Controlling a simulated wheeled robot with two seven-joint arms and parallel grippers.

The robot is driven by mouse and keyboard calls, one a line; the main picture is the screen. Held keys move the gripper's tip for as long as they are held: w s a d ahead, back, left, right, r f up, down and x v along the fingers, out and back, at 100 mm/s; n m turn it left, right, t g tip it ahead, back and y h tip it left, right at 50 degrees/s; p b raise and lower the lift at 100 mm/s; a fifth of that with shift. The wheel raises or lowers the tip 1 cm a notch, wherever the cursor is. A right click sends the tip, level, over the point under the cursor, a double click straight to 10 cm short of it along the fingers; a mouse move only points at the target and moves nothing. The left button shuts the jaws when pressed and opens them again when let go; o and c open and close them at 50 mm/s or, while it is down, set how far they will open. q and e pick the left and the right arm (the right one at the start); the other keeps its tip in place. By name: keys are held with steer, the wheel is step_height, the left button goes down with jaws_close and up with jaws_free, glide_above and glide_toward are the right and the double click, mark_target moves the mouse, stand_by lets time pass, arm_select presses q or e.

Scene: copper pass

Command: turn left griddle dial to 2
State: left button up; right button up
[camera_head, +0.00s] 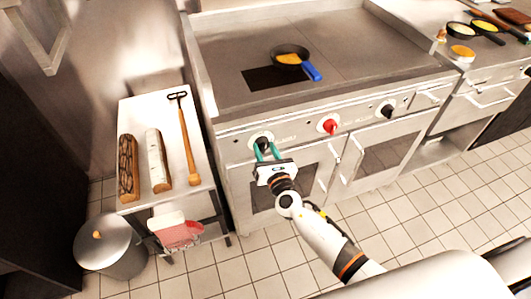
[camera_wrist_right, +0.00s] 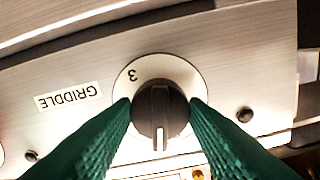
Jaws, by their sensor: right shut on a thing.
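The left griddle dial (camera_head: 263,139) is a black knob on the steel front panel of the griddle, at the panel's left end in the head view. My right gripper (camera_head: 267,149) reaches it from the front, with its green fingers on it. In the right wrist view the dark knob (camera_wrist_right: 160,112) sits between the two green fingertips of my right gripper (camera_wrist_right: 160,118), which are shut on its sides. The white mark on the knob points down in that view. The round white plate behind shows an upside-down 3; other numbers are hidden. My left gripper is not in view.
A red knob (camera_head: 327,126) and another black knob (camera_head: 387,110) sit further right on the panel. A pan (camera_head: 290,56) with a blue handle stands on the griddle. A side table (camera_head: 166,111) with logs and a lidded bin (camera_head: 108,249) are at left.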

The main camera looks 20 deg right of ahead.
steer(key=m+b, duration=0.1)
steer(key=m, duration=0.1)
steer(key=m+b, duration=0.1)
steer(key=m, duration=0.1)
steer(key=shift+f+m+b, duration=0.2)
steer(key=shift+m+b, duration=0.1)
steer(key=shift+b, duration=0.1)
steer(key=m+b, duration=0.1)
steer(key=m, duration=0.2)
steer(key=shift+m+b, duration=0.4)
steer(key=m+b, duration=0.1)
steer(key=m, duration=0.3)
steer(key=shift+r, duration=0.1)
steer(key=m+b, duration=0.1)
steer(key=m, duration=0.3)
steer(key=shift+m, duration=0.3)
steer(key=o, duration=1)
steer(key=shift+s, duration=0.1)
steer(key=s, duration=0.8)
steer(key=s+b, duration=0.1)
steer(key=s, duration=0.2)
steer(key=shift+s+d+r, duration=0.1)
steer(key=shift+s+d, duration=0.15)
steer(key=shift+s, duration=0.15)
